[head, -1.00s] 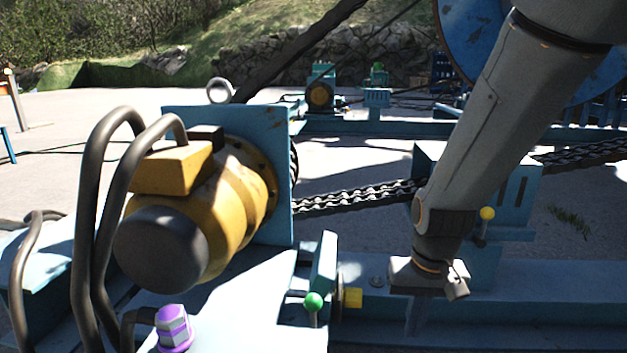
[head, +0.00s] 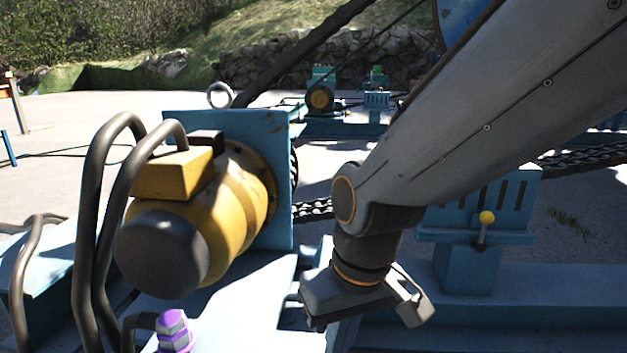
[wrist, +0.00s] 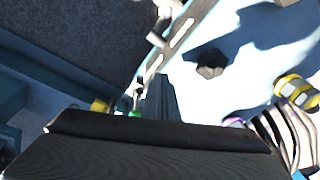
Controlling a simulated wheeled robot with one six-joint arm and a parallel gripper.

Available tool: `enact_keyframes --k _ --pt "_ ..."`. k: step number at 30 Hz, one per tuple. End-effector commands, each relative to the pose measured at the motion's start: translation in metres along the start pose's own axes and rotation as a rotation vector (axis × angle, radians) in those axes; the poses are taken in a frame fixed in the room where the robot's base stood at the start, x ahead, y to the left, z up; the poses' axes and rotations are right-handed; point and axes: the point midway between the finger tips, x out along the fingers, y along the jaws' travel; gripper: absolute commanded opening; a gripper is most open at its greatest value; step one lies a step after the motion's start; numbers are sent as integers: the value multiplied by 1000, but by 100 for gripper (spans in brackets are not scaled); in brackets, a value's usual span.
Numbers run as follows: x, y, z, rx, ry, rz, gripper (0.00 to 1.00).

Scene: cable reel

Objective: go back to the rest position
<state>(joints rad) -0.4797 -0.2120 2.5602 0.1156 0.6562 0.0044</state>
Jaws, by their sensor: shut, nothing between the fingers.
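My gripper (head: 345,302) hangs at the lower middle of the head view, in front of the blue frame and right of the yellow motor (head: 195,225). It is shut with nothing held. In the wrist view its dark body (wrist: 150,145) fills the lower edge. A yellow-knobbed lever (head: 487,218) stands upright on the blue housing to the right, apart from my gripper. A small green knob (wrist: 134,114) and a yellow part (wrist: 98,105) show just beyond the gripper body in the wrist view. The green knob is hidden behind my gripper in the head view.
Thick black hoses (head: 88,215) arch over the motor's left side. A purple cap (head: 174,331) stands at the front. A chain (head: 312,210) runs behind my arm. Blue beams lie below and right; open pale ground (head: 80,115) lies behind left.

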Motion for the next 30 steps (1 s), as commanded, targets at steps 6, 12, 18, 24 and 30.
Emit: enact_keyframes --k 6,12,18,24,30 --pt "-14 -40 19 -95 -32 -36 0" --pt "-25 -66 37 -165 -58 -61 0" --pt "-40 -71 43 -172 -72 -64 0" --pt "-55 -64 40 -143 -71 -53 0" --pt "-75 -55 38 -105 -72 -39 0"
